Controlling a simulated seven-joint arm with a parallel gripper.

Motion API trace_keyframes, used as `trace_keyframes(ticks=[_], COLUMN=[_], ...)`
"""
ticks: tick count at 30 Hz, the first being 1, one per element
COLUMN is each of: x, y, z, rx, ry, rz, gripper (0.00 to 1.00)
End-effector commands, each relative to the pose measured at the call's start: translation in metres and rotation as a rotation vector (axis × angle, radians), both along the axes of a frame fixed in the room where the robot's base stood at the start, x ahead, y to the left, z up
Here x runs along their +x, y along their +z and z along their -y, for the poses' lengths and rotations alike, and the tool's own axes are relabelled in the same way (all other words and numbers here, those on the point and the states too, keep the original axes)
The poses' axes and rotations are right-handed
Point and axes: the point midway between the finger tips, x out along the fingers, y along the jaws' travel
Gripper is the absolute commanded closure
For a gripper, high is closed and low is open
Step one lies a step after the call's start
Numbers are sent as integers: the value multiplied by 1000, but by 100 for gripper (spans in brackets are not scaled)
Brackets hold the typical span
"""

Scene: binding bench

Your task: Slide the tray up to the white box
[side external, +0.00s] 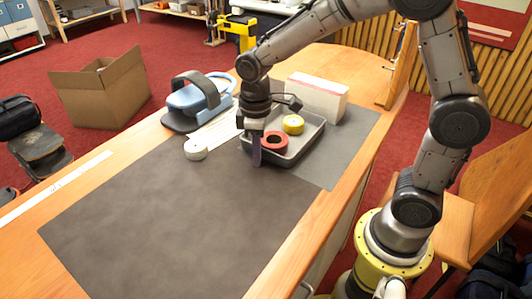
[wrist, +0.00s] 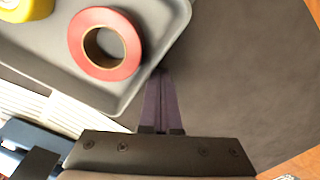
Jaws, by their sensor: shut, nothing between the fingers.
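The grey tray (side external: 293,157) lies on the bench mat and holds a red tape roll (side external: 274,140) and a yellow tape roll (side external: 293,124). The tray also fills the upper left of the wrist view (wrist: 120,104), with the red roll (wrist: 104,43) near its corner. The white box (side external: 318,97) stands behind the tray in the side view; the gap between them is hard to judge. My gripper (side external: 256,163) is shut and empty, pointing down at the tray's near-left edge. In the wrist view its fingertips (wrist: 160,75) are close beside the tray's corner; contact is unclear.
The dark mat (side external: 150,220) is clear at the front left. A cardboard box (side external: 102,92) stands beyond the bench.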

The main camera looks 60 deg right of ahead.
Motion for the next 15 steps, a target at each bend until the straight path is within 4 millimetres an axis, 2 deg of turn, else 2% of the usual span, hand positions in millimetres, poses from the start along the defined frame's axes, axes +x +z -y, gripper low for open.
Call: trace_keyframes(ticks=[15], x=[0], y=[0], z=[20], rx=[-1], ry=[0], rz=[-1], gripper=[100])
